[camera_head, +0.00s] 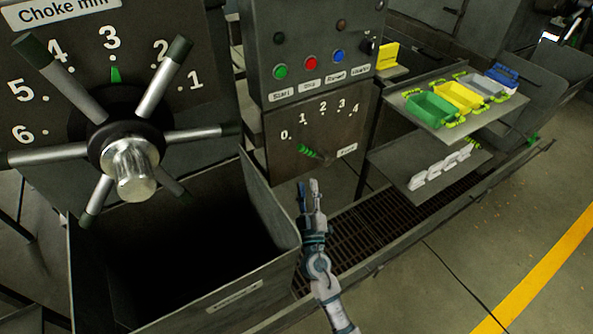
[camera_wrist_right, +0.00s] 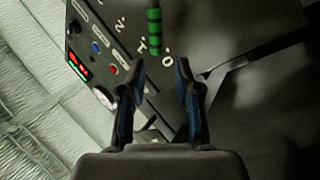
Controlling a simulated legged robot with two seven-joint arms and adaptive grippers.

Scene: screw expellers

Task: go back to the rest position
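My right gripper (camera_head: 311,190) is in front of the lower control panel, to the right of the big dark bin. In the right wrist view my right gripper (camera_wrist_right: 158,85) has its two fingers apart with nothing between them. The green-banded lever (camera_head: 312,152) on the panel's 0 to 4 scale points near the low end. It also shows beyond the fingertips in the right wrist view (camera_wrist_right: 154,25), and I see a gap between it and the fingers. My left gripper is not in either view.
The dark bin (camera_head: 272,215) stands at lower left, below the choke handwheel (camera_head: 130,150). The button panel (camera_head: 310,62) is above the lever. A shelf (camera_head: 470,122) with coloured trays is at right, with a lower shelf (camera_head: 412,196) beneath. Open floor lies at lower right.

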